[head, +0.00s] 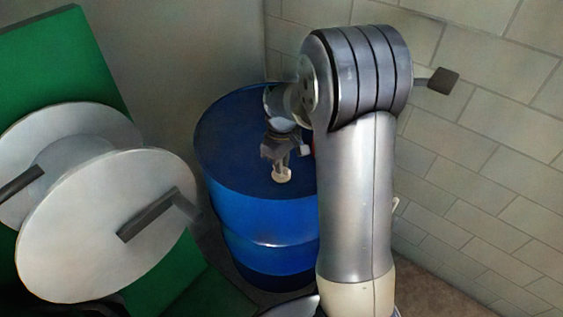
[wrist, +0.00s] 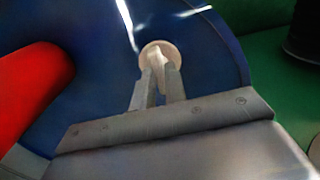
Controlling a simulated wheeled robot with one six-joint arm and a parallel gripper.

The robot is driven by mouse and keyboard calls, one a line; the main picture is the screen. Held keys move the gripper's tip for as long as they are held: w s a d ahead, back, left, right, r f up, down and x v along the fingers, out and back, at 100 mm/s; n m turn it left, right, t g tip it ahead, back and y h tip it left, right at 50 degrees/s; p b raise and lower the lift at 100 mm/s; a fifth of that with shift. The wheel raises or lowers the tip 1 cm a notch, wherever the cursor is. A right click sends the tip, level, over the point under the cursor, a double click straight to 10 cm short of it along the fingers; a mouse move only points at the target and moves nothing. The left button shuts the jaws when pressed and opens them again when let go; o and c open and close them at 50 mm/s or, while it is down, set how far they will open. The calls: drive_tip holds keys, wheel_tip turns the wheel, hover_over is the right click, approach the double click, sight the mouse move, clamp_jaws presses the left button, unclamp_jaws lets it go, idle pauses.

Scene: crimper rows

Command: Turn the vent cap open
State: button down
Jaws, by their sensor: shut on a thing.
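The vent cap (head: 282,175) is a small cream disc on the top of a blue drum (head: 240,165). In the wrist view the vent cap (wrist: 157,46) shows as a round cream disc with a raised grip across it. My gripper (head: 281,166) points down at the cap from above. In the wrist view its two fingers (wrist: 158,70) are closed on the raised grip of the cap. The fingers hide part of the cap's near side.
A large pale reel (head: 105,225) stands left of the drum, by a green panel (head: 50,50). A red object (wrist: 30,95) is close at the left in the wrist view. A block wall (head: 480,130) stands at the right.

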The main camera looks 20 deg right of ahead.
drive_tip(key=shift+r, duration=0.1)
drive_tip(key=c, duration=1.4)
unclamp_jaws()
drive_tip(key=shift+c, duration=0.2)
wheel_tip(320, 180, up, 11)
drive_tip(key=shift+f, duration=0.25)
wheel_tip(320, 180, down, 11)
drive_tip(key=shift+r, duration=0.15)
drive_tip(key=shift+r, duration=0.1)
